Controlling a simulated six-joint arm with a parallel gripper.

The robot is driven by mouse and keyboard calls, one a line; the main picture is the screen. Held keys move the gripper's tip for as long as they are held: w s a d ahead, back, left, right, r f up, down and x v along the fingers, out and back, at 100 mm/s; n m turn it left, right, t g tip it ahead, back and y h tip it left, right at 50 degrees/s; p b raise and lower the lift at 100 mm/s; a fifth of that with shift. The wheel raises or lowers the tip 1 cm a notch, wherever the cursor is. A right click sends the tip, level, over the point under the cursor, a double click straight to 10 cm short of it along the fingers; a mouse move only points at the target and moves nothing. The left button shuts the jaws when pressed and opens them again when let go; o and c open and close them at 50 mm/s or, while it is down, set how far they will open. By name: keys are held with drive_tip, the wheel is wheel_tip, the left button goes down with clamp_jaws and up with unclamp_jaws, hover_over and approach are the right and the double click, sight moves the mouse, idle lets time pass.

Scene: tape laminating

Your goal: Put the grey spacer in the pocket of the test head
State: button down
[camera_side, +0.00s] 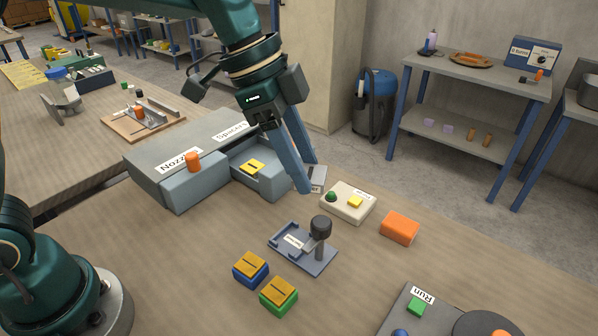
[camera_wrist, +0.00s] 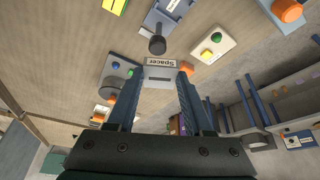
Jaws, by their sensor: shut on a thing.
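The grey spacer (camera_wrist: 159,82) is a small block with a white "Spacer" label, held between the two blue fingertips of my gripper (camera_wrist: 160,76) in the wrist view. In the side view the spacer (camera_side: 318,178) shows partly behind the fingers of my gripper (camera_side: 308,178), over the table behind the beige box. No label readable here names the test head. A blue-grey fixture (camera_side: 318,262) has a raised rim, a small label and a black-knobbed post (camera_side: 320,228). It stands in front of my gripper, apart from the spacer. It also shows at the top of the wrist view (camera_wrist: 181,10).
A beige box (camera_side: 340,211) with green and yellow buttons and an orange block (camera_side: 400,227) stand right of the fixture. Blue and green blocks (camera_side: 250,270) with yellow tops sit in front. A grey drawer cabinet (camera_side: 205,140) stands behind left. The table's front middle is clear.

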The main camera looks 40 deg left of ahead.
drive_tip(key=s+d+f+m+g, duration=0.1)
drive_tip(key=s+d+f+m, duration=0.15)
drive_tip(key=d, duration=0.55)
drive_tip(key=m+g, duration=0.1)
drive_tip(key=m, duration=0.2)
hover_over(344, 334)
wheel_tip(344, 334, down, 9)
drive_tip(key=shift+h, duration=0.3)
drive_tip(key=shift+f, duration=2.25)
drive_tip(key=shift+f, duration=0.15)
drive_tip(key=shift+c, duration=1.5)
unclamp_jaws()
